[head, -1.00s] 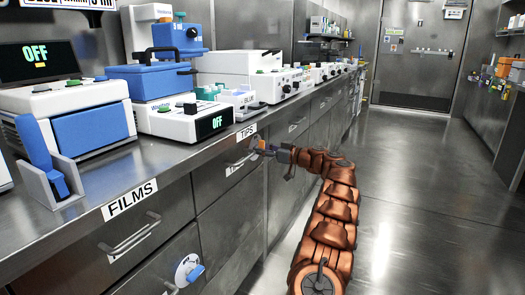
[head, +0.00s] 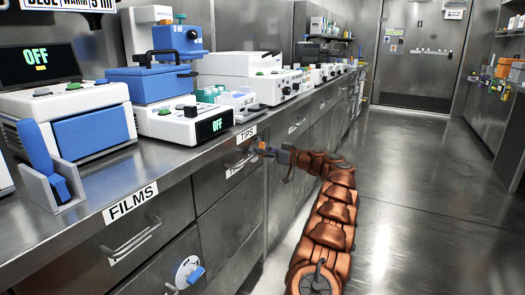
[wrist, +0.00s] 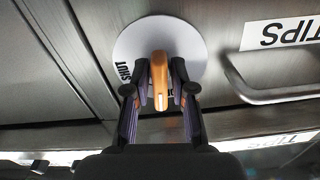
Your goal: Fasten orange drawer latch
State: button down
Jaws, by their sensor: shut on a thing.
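The orange latch (wrist: 159,72) is a short bar on a round white disc (wrist: 199,38) on a steel drawer front in the wrist view. The disc carries the word SHUT to the left of the bar; another marking is mostly hidden behind the bar and fingers. My gripper (wrist: 161,88) is shut on the orange latch, one dark finger on each side of the bar. The bar stands about upright in that view. In the head view my gripper (head: 264,150) is at the drawer front below the TIPS label (head: 246,133), and the disc is hidden there.
A drawer handle (wrist: 285,95) lies right of the disc in the wrist view. A blue latch (head: 195,275) on another white disc sits low at the front left, below the FILMS drawer handle (head: 131,240). Machines crowd the counter. The floor (head: 415,200) at right is clear.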

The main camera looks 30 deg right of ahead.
jog(key=m+p, duration=0.2)
jog(key=m, duration=0.2)
jog(key=shift+r+p, duration=0.15)
jog(key=shift+p, duration=0.25)
jog(key=m+p, duration=0.3)
jog(key=m, duration=0.2)
jog(key=m+p, duration=0.3)
jog(key=m, duration=0.1)
jog(key=shift+m+p, duration=0.95)
jog(key=shift+m, duration=0.75)
jog(key=c, duration=1.2)
grip_release()
jog(key=shift+o, duration=0.2)
